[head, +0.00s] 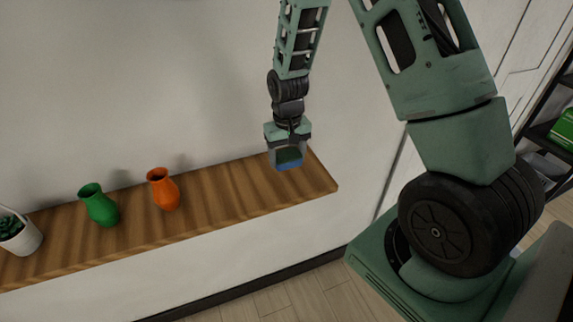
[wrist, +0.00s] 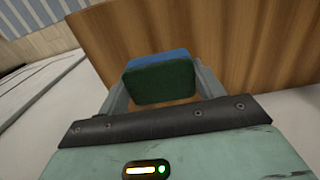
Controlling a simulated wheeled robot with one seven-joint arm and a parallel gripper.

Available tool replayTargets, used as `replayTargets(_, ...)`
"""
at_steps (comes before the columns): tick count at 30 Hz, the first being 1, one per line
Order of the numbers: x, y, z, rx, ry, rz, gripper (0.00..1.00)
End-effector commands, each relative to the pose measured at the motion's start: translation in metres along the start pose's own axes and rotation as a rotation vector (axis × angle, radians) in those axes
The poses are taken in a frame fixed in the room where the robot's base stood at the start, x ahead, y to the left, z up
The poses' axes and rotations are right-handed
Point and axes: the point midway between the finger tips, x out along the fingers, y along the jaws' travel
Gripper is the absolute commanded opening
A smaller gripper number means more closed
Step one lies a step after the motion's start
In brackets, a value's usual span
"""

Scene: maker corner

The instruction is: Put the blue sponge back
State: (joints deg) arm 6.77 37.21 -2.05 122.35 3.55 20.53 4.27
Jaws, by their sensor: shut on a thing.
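The sponge (head: 289,160) has a blue layer and a dark green layer. My gripper (head: 288,155) is shut on it, with one finger on each side, over the right end of the wooden shelf (head: 235,194). In the wrist view the sponge (wrist: 160,80) sits between the two fingers of my gripper (wrist: 162,88), green face toward the camera and blue edge beyond. The shelf's wood (wrist: 225,35) fills much of the background there. I cannot tell whether the sponge touches the shelf or hangs just above it.
An orange vase (head: 164,190), a green vase (head: 99,206) and a potted plant (head: 18,234) stand on the left part of the shelf. The shelf is bare between the orange vase and my gripper. A dark rack (head: 548,135) with a green item stands at the far right.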

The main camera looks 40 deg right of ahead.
Motion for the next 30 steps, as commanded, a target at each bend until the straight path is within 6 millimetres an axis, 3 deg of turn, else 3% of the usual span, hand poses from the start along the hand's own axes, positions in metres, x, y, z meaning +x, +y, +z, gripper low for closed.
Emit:
replayTargets(12, 0.042, 0.001, 0.0, 0.001, -0.001, 0.0, 0.45)
replayTargets(25, 0.05, 0.0, 0.0, 0.001, 0.001, 0.0, 0.45)
replayTargets(26, 0.049, 0.0, 0.0, 0.001, 0.001, 0.0, 0.72)
replayTargets(27, 0.048, 0.0, 0.0, 0.001, 0.001, 0.0, 0.83)
replayTargets(28, 0.048, 0.0, 0.0, 0.001, 0.001, 0.0, 0.89)
replayTargets(30, 0.048, 0.0, 0.0, 0.001, 0.001, 0.0, 0.89)
